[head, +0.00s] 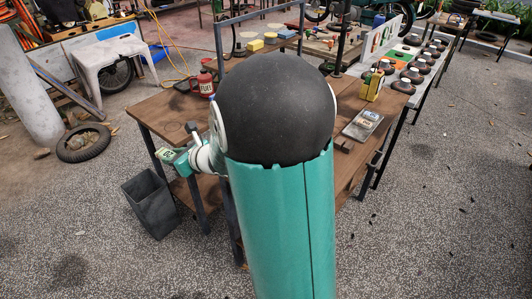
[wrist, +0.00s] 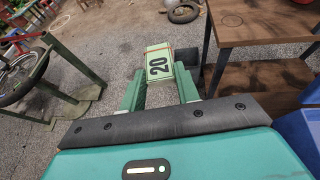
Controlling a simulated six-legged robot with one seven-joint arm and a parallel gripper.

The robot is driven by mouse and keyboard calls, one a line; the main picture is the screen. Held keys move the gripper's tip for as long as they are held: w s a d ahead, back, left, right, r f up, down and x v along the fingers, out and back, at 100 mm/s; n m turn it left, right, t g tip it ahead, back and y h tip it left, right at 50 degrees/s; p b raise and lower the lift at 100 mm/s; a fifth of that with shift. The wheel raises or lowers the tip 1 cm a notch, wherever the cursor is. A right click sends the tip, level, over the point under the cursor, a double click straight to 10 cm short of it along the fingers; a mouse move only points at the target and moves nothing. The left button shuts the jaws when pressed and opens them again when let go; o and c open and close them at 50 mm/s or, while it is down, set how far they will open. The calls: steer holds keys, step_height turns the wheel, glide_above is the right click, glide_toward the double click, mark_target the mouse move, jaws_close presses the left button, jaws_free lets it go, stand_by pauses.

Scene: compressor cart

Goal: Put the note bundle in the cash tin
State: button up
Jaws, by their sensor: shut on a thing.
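My gripper (head: 172,158) is out to the left of the wooden table in the head view. It is shut on the note bundle (head: 165,153), a pale green block. In the wrist view the bundle (wrist: 158,62) shows a "20" and a red band, held between the green fingertips (wrist: 160,80). A shallow grey open tin (head: 362,125), which looks like the cash tin, lies on the right part of the table with some items in it. The bundle is well apart from this tin. My own arm hides the middle of the table.
A dark open bin (head: 150,203) stands on the ground just below my gripper. A yellow can (head: 372,84) stands behind the tin. A tyre (head: 84,142) lies on the gravel at left.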

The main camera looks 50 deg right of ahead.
steer(key=s+d+r+m+h, duration=0.15)
steer(key=s+d, duration=0.25)
steer(key=d, duration=0.5)
steer(key=s+d+r+n+y, duration=0.1)
steer(key=s+d+r, duration=0.25)
steer(key=d, duration=0.55)
steer(key=s+d+r+m+h, duration=0.1)
steer(key=s+d, duration=0.5)
steer(key=s, duration=0.2)
steer(key=s+d+r+h, duration=0.1)
steer(key=s+d, duration=0.4)
steer(key=s, duration=0.3)
steer(key=shift+t+y, duration=0.25)
steer(key=shift+t, duration=0.05)
steer(key=w+f, duration=0.4)
steer(key=w+d+f, duration=0.1)
steer(key=w+f, duration=0.3)
steer(key=w, duration=0.1)
steer(key=w+d+f, duration=0.1)
steer(key=w+f, duration=0.3)
steer(key=f, duration=0.1)
steer(key=shift+w+d, duration=0.25)
steer(key=shift+w, duration=0.1)
steer(key=shift+f, duration=0.25)
steer(key=shift+f, duration=0.15)
steer(key=shift+f, duration=0.35)
